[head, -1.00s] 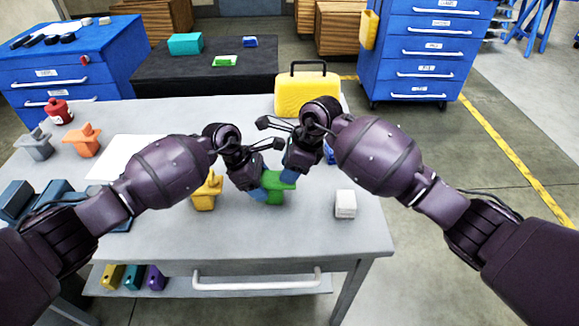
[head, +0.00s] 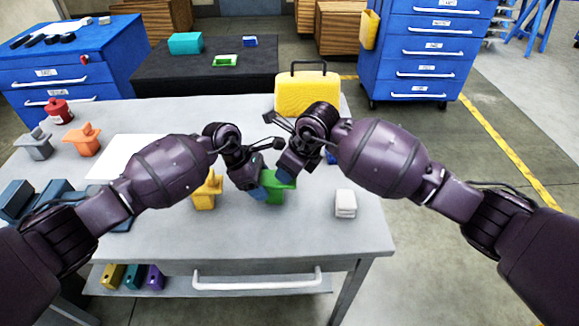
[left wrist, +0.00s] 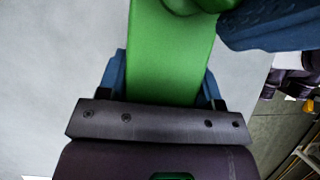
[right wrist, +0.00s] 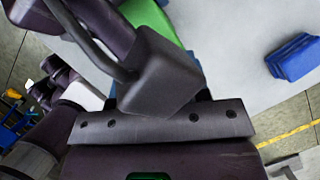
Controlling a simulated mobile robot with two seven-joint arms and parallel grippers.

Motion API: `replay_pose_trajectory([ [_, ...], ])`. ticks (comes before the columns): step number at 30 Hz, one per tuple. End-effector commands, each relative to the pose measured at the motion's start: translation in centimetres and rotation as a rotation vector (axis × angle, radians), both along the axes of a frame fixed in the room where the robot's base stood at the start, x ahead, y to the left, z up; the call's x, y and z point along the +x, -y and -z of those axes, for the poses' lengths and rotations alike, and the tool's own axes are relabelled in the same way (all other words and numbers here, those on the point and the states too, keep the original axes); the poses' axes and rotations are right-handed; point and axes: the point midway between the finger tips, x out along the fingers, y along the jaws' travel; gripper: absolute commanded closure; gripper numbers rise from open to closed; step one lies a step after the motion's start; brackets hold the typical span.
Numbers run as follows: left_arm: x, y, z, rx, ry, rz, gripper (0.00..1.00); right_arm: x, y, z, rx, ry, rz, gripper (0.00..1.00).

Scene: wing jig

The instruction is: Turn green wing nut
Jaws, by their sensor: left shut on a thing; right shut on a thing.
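The green wing nut piece (head: 275,190) stands on the grey workbench, right of the yellow wing nut piece (head: 206,191). My left gripper (head: 264,191) is shut on the green piece's lower body; in the left wrist view the green body (left wrist: 170,55) lies between its blue fingers. My right gripper (head: 285,176) is shut on the upper part of the green piece, from the right and above. In the right wrist view a strip of green (right wrist: 150,20) shows, partly hidden by a dark purple arm part. The grip on the top is mostly hidden.
A white block (head: 345,204) lies right of the grippers. An orange piece (head: 82,141), a grey piece (head: 36,145) and a red one (head: 58,111) stand at left. A yellow case (head: 306,92) is behind. A blue block (right wrist: 293,57) lies nearby.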

Motion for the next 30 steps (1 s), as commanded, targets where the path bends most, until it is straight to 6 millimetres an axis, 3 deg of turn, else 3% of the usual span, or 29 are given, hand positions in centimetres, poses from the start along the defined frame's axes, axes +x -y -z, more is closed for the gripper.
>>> replay_pose_trajectory([
  [18,-0.06,0.06,-0.04,0.0,0.0,0.002,0.78,-0.17,-0.3,-0.09,0.001,0.003,0.57,0.81],
  [30,-0.06,0.06,-0.04,-0.001,0.0,0.002,0.78,-0.18,-0.4,-0.11,0.001,0.003,0.813,0.81],
])
